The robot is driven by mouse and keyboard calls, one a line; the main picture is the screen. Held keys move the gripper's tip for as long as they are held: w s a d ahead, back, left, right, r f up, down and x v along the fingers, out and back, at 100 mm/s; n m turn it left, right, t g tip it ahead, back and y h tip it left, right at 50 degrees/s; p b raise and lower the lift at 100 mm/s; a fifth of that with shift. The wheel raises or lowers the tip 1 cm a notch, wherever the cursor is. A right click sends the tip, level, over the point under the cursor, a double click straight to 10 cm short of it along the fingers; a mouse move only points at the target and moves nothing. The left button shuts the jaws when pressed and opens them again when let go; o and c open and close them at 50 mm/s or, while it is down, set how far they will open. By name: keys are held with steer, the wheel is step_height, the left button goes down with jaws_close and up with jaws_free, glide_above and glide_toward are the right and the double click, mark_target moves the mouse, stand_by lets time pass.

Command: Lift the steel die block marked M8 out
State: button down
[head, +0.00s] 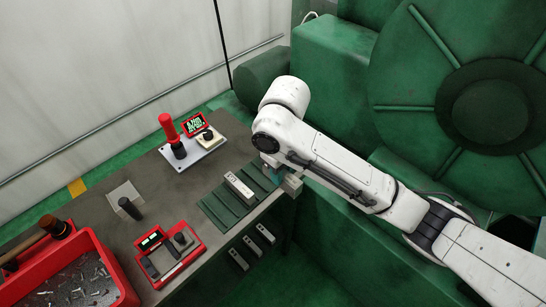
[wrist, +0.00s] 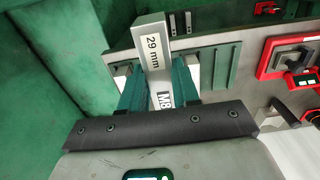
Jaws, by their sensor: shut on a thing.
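The steel die block marked M8 (wrist: 152,50) is a pale grey bar with "29 mm" and "M8" labels. My gripper (wrist: 160,88) is shut on it, a teal finger on each side. The block's far end juts past the fingers and over the bench edge. In the head view my gripper (head: 275,178) is at the right end of the green grooved tray (head: 222,213), and a pale block end (head: 293,186) shows beside it. How high the block is above the tray I cannot tell.
Another labelled block (head: 239,187) lies in the tray. Several small pale blocks (head: 252,247) sit lower, beyond the bench edge. A red gauge box (head: 170,258), a red-handled tool (head: 170,130) and a red parts bin (head: 112,262) stand on the bench. Green machinery (head: 335,60) is behind.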

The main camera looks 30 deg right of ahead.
mark_target(289, 179)
steer(key=shift+s+d+r+p, duration=0.15)
steer(key=shift+s+r, duration=0.2)
steer(key=shift+s, duration=0.2)
steer(key=shift+s+d+r+p, duration=0.15)
steer(key=shift+s+r, duration=0.2)
steer(key=shift+s, duration=0.2)
steer(key=shift+s+a+r+p, duration=0.1)
steer(key=shift+r+p, duration=0.25)
steer(key=shift+r, duration=1.1)
